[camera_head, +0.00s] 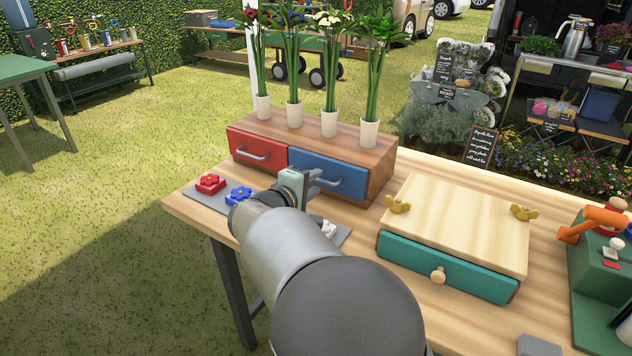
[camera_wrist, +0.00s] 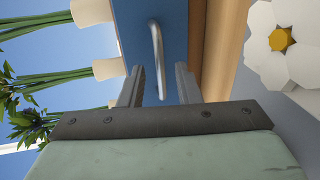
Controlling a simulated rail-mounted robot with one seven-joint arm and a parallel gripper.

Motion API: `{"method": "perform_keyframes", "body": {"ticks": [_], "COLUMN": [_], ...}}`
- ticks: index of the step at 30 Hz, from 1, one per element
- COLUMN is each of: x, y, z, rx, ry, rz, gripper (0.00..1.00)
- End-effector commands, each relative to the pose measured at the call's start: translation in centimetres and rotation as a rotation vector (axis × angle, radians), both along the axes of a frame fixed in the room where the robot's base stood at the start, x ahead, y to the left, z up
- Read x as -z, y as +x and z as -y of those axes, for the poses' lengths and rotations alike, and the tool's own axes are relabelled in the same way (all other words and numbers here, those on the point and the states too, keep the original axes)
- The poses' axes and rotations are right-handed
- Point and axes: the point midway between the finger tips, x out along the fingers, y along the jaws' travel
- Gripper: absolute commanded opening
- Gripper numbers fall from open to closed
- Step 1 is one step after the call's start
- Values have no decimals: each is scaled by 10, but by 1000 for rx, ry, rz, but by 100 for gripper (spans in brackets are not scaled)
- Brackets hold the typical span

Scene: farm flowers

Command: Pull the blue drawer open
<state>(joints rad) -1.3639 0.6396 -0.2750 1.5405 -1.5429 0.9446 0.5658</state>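The blue drawer (camera_head: 308,164) is the right-hand drawer of a wooden box and looks shut. Its silver handle also shows in the wrist view (camera_wrist: 156,45), on the blue drawer front (camera_wrist: 130,30). My gripper (camera_head: 317,182) is in front of the blue drawer, partly covering its lower edge and handle in the head view. In the wrist view my gripper (camera_wrist: 160,68) is open, with one finger on each side of the handle. The handle's free end reaches between the fingers, and gaps show on both sides.
The wooden box (camera_head: 372,160) also has a red drawer (camera_head: 256,142) on the left and several potted flowers on top. A grey mat (camera_head: 222,196) with red, blue and white flower pieces lies below. A pale box with a teal drawer (camera_head: 448,268) stands to the right.

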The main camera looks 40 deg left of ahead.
Motion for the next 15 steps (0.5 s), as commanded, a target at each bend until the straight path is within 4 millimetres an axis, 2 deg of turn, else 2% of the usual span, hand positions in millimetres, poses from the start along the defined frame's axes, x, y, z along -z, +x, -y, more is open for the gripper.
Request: {"method": "perform_keyframes", "body": {"ticks": [5,14,15], "x": [3,4,3], "y": [14,16,16], "z": [-1,-1,-1], "rx": [0,-1,-1], "ry": [0,0,0], "rz": [0,-1,-1], "gripper": [30,30,22]}}
